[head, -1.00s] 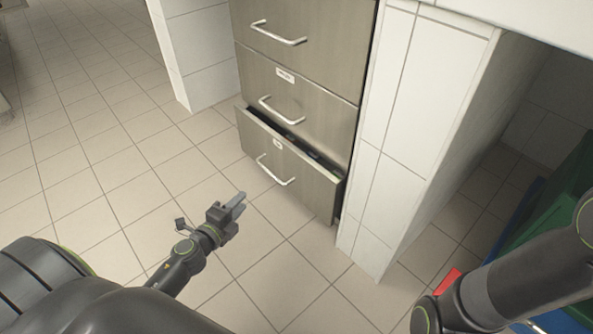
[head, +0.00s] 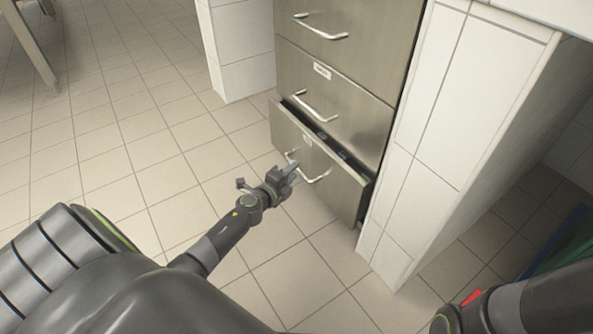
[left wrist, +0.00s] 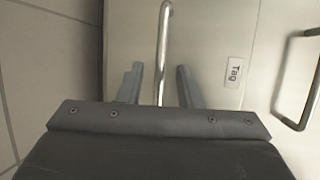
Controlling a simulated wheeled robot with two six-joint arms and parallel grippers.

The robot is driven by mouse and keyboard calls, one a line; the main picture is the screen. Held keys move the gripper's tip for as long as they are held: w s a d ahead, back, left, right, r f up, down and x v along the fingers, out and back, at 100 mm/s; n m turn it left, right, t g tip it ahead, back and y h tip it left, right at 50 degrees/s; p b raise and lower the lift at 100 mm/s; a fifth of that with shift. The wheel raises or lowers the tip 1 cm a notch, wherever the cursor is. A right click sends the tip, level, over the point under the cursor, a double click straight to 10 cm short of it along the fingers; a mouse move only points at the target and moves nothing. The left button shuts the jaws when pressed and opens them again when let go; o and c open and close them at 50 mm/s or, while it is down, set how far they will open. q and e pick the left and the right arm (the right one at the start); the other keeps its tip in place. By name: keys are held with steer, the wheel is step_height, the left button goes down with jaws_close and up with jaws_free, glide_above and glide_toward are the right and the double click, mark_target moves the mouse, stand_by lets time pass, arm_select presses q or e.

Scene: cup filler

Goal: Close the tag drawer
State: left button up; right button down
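The tag drawer (head: 325,163) is the lowest of the steel drawers and stands partly open, its front tilted in the head view. Dark contents show in its gap. Its label "Tag" (left wrist: 234,72) reads sideways in the left wrist view. Its bar handle (head: 315,179) also shows in the left wrist view (left wrist: 162,50). My left gripper (head: 291,169) is at the handle, with its fingers (left wrist: 160,85) apart on either side of the bar. I cannot tell whether either finger touches it. My right gripper is out of view; only part of my right arm shows.
Closed drawers (head: 335,84) sit above the tag drawer. A white tiled wall (head: 440,130) stands right beside it, and another tiled pillar (head: 240,50) stands to the left. The tiled floor (head: 130,140) in front is clear. A table leg (head: 32,45) is at far left.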

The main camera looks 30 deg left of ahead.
arm_select(q)
steer(key=shift+w+f+b, duration=0.15)
steer(key=shift+w+b, duration=0.05)
steer(key=shift+w, duration=0.6)
steer(key=shift+w+f+b, duration=0.1)
steer(key=shift+w+b, duration=0.1)
steer(key=shift+w, duration=0.55)
jaws_close()
steer(key=shift+w, duration=0.1)
